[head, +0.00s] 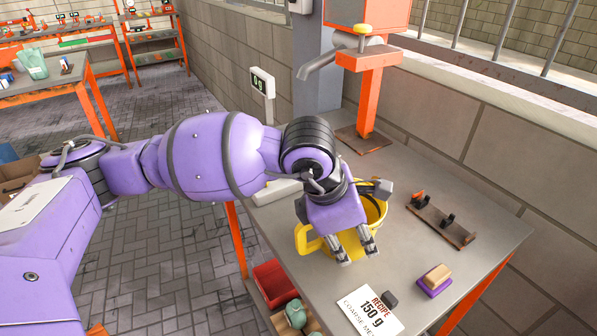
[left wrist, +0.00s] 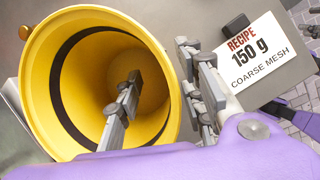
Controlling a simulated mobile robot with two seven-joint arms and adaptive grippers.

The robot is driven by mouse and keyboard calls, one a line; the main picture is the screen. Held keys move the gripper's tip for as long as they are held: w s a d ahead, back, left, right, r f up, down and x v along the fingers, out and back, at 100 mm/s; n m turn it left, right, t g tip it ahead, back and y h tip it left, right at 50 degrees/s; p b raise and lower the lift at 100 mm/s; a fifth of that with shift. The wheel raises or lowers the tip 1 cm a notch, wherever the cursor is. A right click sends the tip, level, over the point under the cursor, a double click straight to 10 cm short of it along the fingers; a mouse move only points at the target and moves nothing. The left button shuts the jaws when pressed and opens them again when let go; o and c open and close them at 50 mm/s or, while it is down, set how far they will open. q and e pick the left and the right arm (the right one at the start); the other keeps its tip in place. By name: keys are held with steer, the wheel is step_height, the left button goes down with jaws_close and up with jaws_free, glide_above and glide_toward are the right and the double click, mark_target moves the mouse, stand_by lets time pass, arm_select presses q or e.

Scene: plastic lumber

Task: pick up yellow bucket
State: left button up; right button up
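The yellow bucket (head: 377,211) stands on the grey table, partly hidden behind my left gripper (head: 357,250) in the head view. A yellow loop (head: 303,238) shows at its left side. In the left wrist view the bucket (left wrist: 58,95) is seen from above, with an empty yellow inside and a dark band. My left gripper's fingers are spread, one inside the bucket and one outside its wall. A gap shows between the inner finger and the wall. Whether the outer finger touches is unclear.
A recipe card (head: 369,311) with a small dark block lies at the table's front. A sponge-like block (head: 435,278) and a rack (head: 441,222) lie to the right. A tap (head: 335,55) and a scale display (head: 262,82) stand behind. A red bin (head: 273,284) sits below.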

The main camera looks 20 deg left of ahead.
arm_select(q)
steer(key=shift+w+f, duration=0.1)
jaws_close()
steer(key=shift+d, duration=0.1)
stand_by(0.4)
